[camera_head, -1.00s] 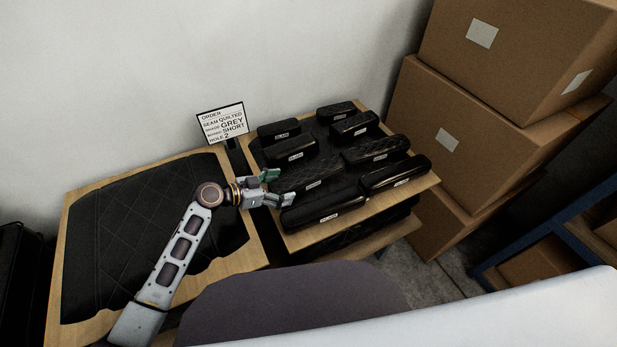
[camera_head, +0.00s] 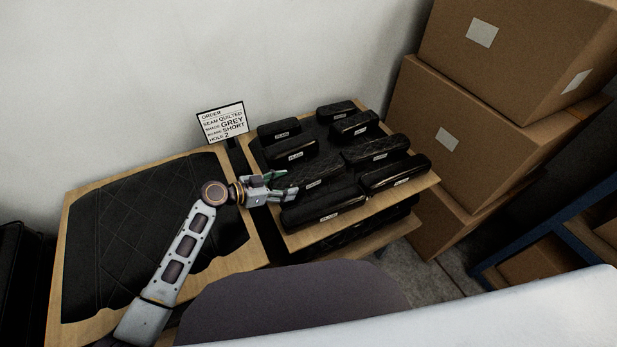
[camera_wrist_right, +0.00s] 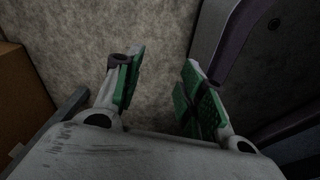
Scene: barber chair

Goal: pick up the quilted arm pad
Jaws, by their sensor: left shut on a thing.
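Several black arm pads with small white labels lie in two columns on a wooden-edged tray (camera_head: 296,240) in the head view. The pad third from the back in the left column, a quilted arm pad (camera_head: 322,175), has a diamond pattern. My left gripper (camera_head: 288,186) is shut on its left end, and the pad still lies among the others. Another pad with a quilted look (camera_head: 375,149) is in the right column. In the right wrist view my right gripper (camera_wrist_right: 160,82) is open and empty above a grey floor.
A black quilted panel (camera_head: 120,225) on a wooden board lies left of the tray. Stacked cardboard boxes (camera_head: 455,150) stand close on the right. A plain pad (camera_head: 322,208) sits just in front of the held one.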

